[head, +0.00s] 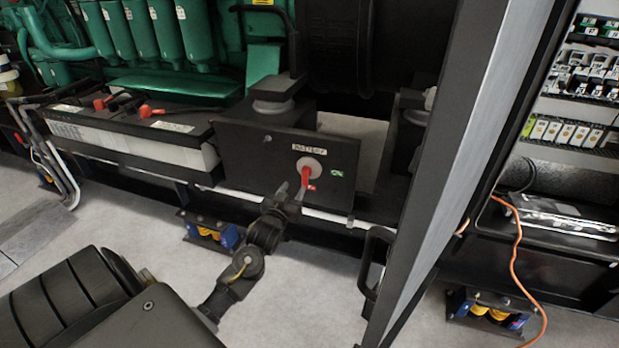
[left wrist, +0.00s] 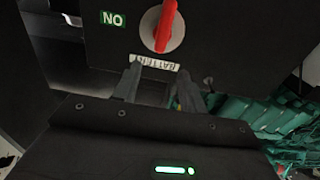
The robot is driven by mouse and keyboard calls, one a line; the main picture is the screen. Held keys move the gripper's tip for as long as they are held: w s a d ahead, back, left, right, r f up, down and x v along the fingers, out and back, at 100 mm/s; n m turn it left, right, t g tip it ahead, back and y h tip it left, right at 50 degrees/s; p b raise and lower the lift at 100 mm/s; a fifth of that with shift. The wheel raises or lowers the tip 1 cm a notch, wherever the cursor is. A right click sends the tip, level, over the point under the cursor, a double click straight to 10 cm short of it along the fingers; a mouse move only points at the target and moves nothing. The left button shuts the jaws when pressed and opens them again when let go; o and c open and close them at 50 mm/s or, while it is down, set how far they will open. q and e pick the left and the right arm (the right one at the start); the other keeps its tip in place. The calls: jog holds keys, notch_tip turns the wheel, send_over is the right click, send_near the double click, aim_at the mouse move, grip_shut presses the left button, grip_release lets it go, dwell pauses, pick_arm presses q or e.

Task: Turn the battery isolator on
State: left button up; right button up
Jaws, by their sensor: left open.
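The battery isolator is a red handle (head: 305,175) on a pale round plate (head: 317,163), on a black panel (head: 240,155) labelled BATTERY. In the head view the handle points down, towards a small red label (head: 311,187). A green label (head: 336,173) is to its right. In the left wrist view the panel appears inverted, with the red handle (left wrist: 165,25) upright and a green ON label (left wrist: 113,18) beside it. My left gripper (head: 292,189) is open and empty in front of the panel. Its fingertips (left wrist: 158,74) show below the handle, apart from it. My right gripper is not seen.
A battery (head: 140,140) with red terminal caps stands left of the panel, below the green engine (head: 160,35). A grey upright post (head: 455,150) rises to the right. A black handle (head: 372,260) stands near its foot. An orange cable (head: 513,260) hangs farther right.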

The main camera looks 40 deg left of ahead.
aim_at(304, 172)
pick_arm(q)
jog(key=b+x, duration=0.1)
jog(key=x, duration=0.7)
jog(key=shift+w+a+f, duration=0.1)
jog(key=shift+w+a, duration=0.05)
jog(key=shift+w, duration=0.15)
jog(key=shift+w+a, duration=0.2)
jog(key=shift+w, duration=0.4)
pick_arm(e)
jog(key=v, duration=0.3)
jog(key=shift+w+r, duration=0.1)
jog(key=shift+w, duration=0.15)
pick_arm(q)
jog(key=shift+c, duration=0.4)
jog(key=c, duration=0.5)
grip_shut()
